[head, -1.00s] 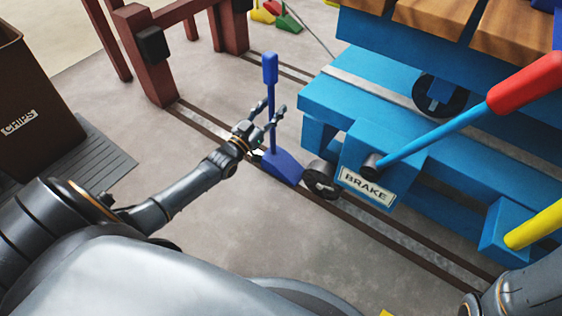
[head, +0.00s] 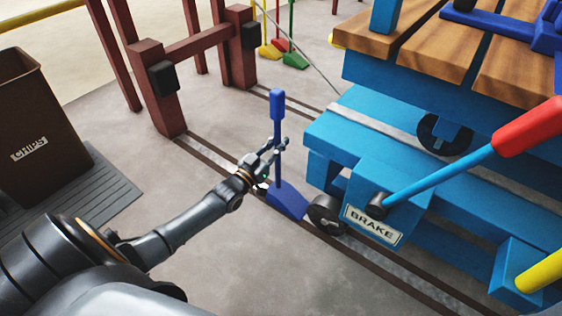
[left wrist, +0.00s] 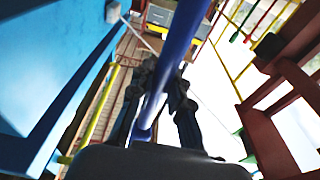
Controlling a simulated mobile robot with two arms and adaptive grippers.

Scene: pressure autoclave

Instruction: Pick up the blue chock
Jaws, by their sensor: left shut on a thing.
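The blue chock (head: 287,199) is a dark blue wedge with a tall upright handle. In the head view its wedge sits at the rail, beside the small dark wheel (head: 327,213) of the light blue cart. My left gripper (head: 272,152) is shut on the chock's handle, partway up the shaft and below the thicker grip at the top. In the left wrist view the blue shaft (left wrist: 179,45) runs between my dark fingers. The wedge is hard to make out in that view. My right gripper is out of the picture.
The light blue cart (head: 400,160) with its BRAKE plate (head: 372,225) and red-handled lever (head: 530,127) stands right of the chock. A dark red buffer frame (head: 168,95) stands behind. A brown CHIPS bin (head: 40,125) is at left. Yellow, red and green chocks (head: 294,60) lie farther back.

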